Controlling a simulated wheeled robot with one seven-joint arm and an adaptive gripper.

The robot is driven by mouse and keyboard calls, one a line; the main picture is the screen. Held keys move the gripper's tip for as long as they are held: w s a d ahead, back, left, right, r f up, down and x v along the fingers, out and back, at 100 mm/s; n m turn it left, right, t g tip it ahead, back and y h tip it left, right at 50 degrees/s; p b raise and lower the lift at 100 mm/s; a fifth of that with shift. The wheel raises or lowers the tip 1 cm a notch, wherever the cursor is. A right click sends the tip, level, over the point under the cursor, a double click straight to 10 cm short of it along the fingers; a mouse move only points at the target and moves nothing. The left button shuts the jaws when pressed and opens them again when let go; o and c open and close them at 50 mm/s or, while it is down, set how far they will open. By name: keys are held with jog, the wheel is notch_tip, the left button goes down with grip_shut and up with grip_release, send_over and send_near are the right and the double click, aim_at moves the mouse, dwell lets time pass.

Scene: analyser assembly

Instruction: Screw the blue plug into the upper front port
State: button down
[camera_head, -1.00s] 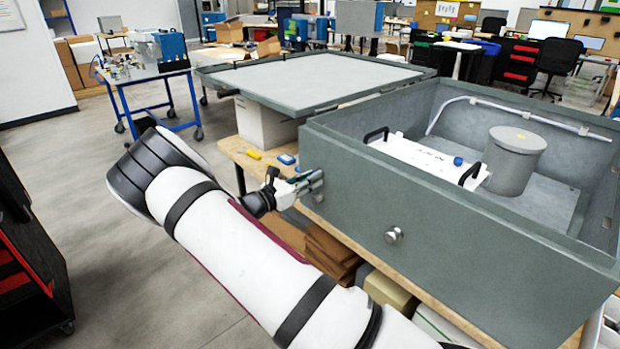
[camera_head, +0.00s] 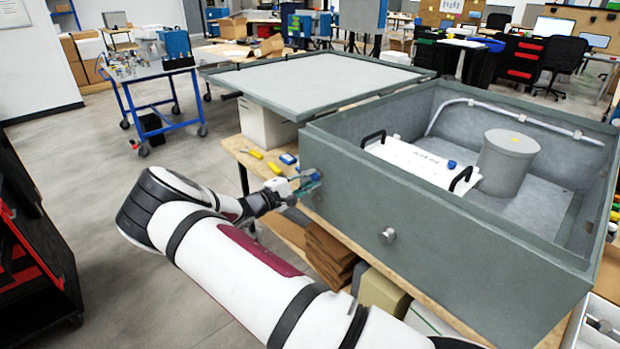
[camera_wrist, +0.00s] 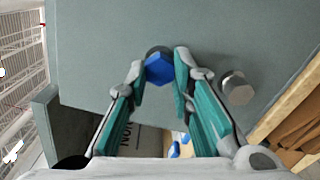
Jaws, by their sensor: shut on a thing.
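The blue plug (camera_wrist: 160,69) has a hexagonal head and sits between my gripper's fingertips (camera_wrist: 161,74) in the wrist view. My gripper is shut on it. A dark ring shows behind the plug, against the grey front panel of the box (camera_wrist: 95,70). I cannot tell how deep the plug sits in the port, as the fingers and head hide it. In the head view my gripper (camera_head: 304,183) is at the upper left part of the front panel (camera_head: 440,240).
Inside the open box are a white handled unit (camera_head: 410,160) with a blue cap (camera_head: 452,165) and a grey cylinder (camera_head: 508,160). A grey lid (camera_head: 320,80) lies behind. Yellow and blue items (camera_head: 256,154) lie on the wooden bench (camera_head: 232,145).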

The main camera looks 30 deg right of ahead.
jog(key=m, duration=0.3)
jog(key=shift+m+p, duration=0.4)
jog(key=c, duration=1.5)
grip_release()
jog(key=shift+c, duration=0.2)
